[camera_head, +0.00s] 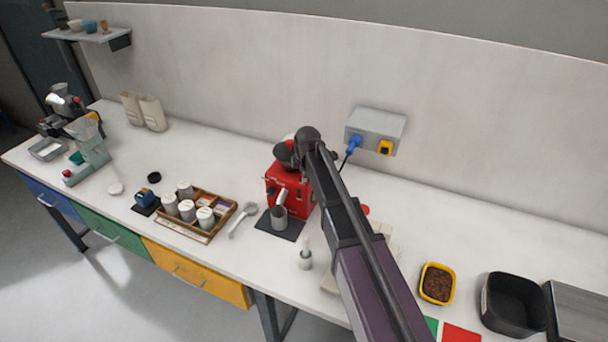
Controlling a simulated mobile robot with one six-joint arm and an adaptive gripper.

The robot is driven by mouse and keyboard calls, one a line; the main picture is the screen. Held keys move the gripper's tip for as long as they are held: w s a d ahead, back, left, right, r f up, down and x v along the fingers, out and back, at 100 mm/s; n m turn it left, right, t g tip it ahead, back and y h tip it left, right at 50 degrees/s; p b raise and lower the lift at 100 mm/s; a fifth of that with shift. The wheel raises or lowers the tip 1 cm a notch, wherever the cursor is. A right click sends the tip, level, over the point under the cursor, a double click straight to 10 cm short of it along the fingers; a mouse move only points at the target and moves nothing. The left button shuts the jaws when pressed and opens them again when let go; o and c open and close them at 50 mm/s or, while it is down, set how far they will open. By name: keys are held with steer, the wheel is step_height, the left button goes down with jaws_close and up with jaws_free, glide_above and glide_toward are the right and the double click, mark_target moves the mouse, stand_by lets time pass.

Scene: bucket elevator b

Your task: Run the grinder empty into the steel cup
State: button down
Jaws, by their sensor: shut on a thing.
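The red grinder (284,185) stands on the bench in the middle of the camera_head view, partly hidden behind my arm. The steel cup (279,217) stands upright on a dark mat (287,231), below the pale spout (281,197) at the grinder's front. My arm reaches from the lower right to the grinder's top. My gripper (284,153) is at the top of the grinder, small, dark and mostly covered by my wrist. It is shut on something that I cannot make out. The cup's contents and the grinder's inside cannot be seen.
A wooden tray (183,229) of white-lidded jars and a grey spanner (242,219) lie left of the cup. A small white brush-like tool (305,254) stands in front. A wall socket box (376,130) with a blue plug is behind. A yellow-rimmed tub (437,284) is at right.

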steer(key=shift+w+d+r+g+y+p, duration=0.1)
steer(key=shift+w+g+y+p, duration=0.3)
steer(key=shift+g, duration=0.6)
steer(key=shift+w+d+g+y, duration=0.15)
steer(key=shift+w+g+y, duration=0.25)
steer(key=shift+g, duration=0.5)
steer(key=shift+m+g+b, duration=0.3)
steer(key=shift+g+b, duration=0.1)
steer(key=shift+g, duration=0.2)
steer(key=shift+s, duration=0.1)
steer(key=c, duration=0.7)
jaws_free()
steer(key=shift+s+t, duration=0.15)
steer(key=shift+t, duration=0.15)
